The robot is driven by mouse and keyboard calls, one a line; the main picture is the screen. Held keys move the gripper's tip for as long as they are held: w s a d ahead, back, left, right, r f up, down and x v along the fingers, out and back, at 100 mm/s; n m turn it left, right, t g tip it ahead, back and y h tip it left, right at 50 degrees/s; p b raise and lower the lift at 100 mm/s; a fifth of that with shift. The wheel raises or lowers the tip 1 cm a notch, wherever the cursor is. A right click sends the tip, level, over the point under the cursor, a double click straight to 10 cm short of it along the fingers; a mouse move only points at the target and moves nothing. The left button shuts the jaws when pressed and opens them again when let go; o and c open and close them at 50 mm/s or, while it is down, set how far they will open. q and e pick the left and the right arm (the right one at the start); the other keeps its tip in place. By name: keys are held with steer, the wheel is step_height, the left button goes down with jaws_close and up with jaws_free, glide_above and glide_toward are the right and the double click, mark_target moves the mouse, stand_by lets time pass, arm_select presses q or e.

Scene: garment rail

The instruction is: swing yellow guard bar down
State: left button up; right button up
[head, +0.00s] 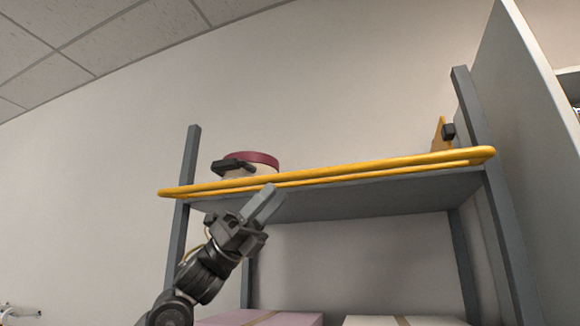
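The yellow guard bar (400,161) is a long narrow loop of two rails along the front edge of the upper grey shelf (390,193). It runs nearly level in the head view, from the left post to the right post. My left gripper (268,200) is below the bar, left of its middle, with its fingers pointing up and to the right. The fingers lie close together with nothing seen between them. The fingertips appear close to the lower rail; I cannot tell whether they touch it. My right gripper is not in view.
A red-rimmed round container (252,160) with a dark handle stands on the upper shelf behind the bar. A yellow piece with a black block (448,133) is near the right post. A pink box (262,319) and a white box (405,321) lie below. A pale panel stands at right.

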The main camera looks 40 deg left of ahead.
mark_target(289, 178)
arm_select(q)
steer(key=p+x, duration=0.2)
steer(key=x, duration=0.3)
steer(key=shift+s, duration=0.1)
steer(key=shift+s+d+r+p, duration=0.1)
steer(key=shift+d+r+p, duration=0.15)
steer(key=shift+p, duration=0.1)
steer(key=shift+w+f, duration=0.1)
steer(key=shift+w, duration=0.2)
steer(key=shift+s, duration=0.1)
jaws_close()
